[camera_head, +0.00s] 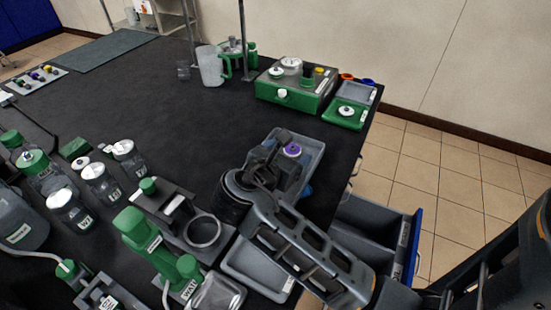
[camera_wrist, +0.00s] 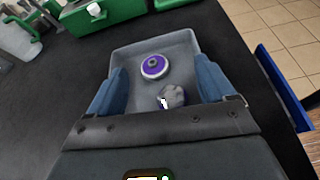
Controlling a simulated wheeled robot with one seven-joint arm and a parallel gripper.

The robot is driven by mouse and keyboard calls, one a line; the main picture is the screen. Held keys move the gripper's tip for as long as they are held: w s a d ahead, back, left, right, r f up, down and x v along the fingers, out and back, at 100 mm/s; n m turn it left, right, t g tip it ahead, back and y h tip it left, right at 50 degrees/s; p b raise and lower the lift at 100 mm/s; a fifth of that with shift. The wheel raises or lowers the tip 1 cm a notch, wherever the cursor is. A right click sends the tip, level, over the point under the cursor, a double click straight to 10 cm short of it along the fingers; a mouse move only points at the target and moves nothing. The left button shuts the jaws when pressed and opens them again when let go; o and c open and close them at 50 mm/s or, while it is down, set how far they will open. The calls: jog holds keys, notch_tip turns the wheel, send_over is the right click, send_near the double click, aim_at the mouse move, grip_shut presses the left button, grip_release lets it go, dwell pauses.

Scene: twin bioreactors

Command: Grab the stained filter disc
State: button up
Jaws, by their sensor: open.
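A grey tray (camera_wrist: 185,45) lies under my gripper (camera_wrist: 162,75) in the wrist view. In it are a round purple-rimmed piece with a grey hub (camera_wrist: 155,66) and a smaller mottled grey-white disc (camera_wrist: 171,97), which looks like the stained filter disc. My gripper is open, its two blue fingers on either side of both pieces, touching neither. The mottled disc is nearer the palm. In the head view my gripper (camera_head: 283,165) is over the tray (camera_head: 312,147); the purple piece (camera_head: 292,150) shows there, and the mottled disc is hidden behind my arm.
A green device (camera_head: 297,92) and a small green-framed tray (camera_head: 350,105) stand behind the tray. Bottles (camera_head: 100,183) and green-topped equipment (camera_head: 145,240) crowd the left front. An open blue-fronted drawer (camera_head: 375,235) juts out at right. The dark tabletop (camera_head: 130,95) is clear in the middle.

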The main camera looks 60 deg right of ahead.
aim_at(291, 150)
jog(key=shift+w+a+f+n, duration=0.5)
jog(key=shift+w+a, duration=0.05)
jog(key=shift+w, duration=0.25)
jog(key=shift+w+d+f, duration=0.1)
jog(key=shift+d+f, duration=0.1)
jog(key=shift+d, duration=0.15)
jog(key=x, duration=0.5)
jog(key=shift+d+f, duration=0.25)
jog(key=shift+f, duration=0.2)
jog(key=shift+d+f, duration=0.3)
jog(key=shift+d, duration=0.1)
jog(key=c, duration=1.1)
